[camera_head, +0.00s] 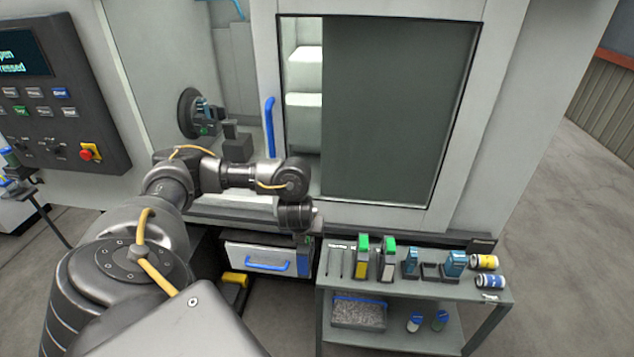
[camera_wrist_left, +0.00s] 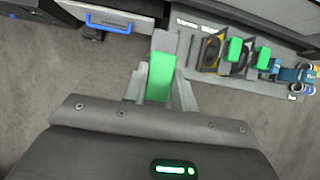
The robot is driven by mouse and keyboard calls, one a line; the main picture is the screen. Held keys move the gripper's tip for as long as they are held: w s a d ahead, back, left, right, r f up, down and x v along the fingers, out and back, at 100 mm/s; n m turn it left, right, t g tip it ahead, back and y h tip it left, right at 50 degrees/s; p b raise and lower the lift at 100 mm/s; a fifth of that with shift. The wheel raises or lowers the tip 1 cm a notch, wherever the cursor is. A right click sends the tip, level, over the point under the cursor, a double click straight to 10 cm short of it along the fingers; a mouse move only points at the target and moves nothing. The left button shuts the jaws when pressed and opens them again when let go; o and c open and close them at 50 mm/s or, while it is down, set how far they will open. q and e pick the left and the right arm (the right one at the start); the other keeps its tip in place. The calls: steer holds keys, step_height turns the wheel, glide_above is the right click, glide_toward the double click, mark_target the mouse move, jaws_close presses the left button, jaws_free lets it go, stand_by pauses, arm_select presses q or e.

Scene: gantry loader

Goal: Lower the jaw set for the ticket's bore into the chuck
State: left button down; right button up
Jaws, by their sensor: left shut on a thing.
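My left gripper (camera_wrist_left: 160,88) is shut on a block with a green face and a grey end (camera_wrist_left: 160,76), likely a jaw set. In the head view that gripper (camera_head: 303,238) hangs above the gap between the drawer and the cart, and its fingertips are hard to make out. Two green-topped jaw sets (camera_head: 362,258) (camera_head: 388,262) stand on the cart, with blue ones (camera_head: 410,262) (camera_head: 455,263) to their right. The dark round chuck (camera_head: 187,113) is inside the machine at left. No bore ticket is readable. My right gripper is out of view.
The cart (camera_head: 420,288) has tins (camera_head: 484,262) at its right end and a lower shelf. A drawer with a blue handle (camera_head: 267,265) is left of it. The machine door has a blue handle (camera_head: 270,128). A control panel (camera_head: 60,95) stands at left.

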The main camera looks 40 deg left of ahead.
arm_select(q)
steer(key=shift+s+r, duration=0.25)
steer(key=shift+s, duration=0.2)
steer(key=shift+r+p, duration=1.45)
steer(key=shift+w+r, duration=0.1)
steer(key=shift+r, duration=0.95)
steer(key=shift+d+f, duration=0.1)
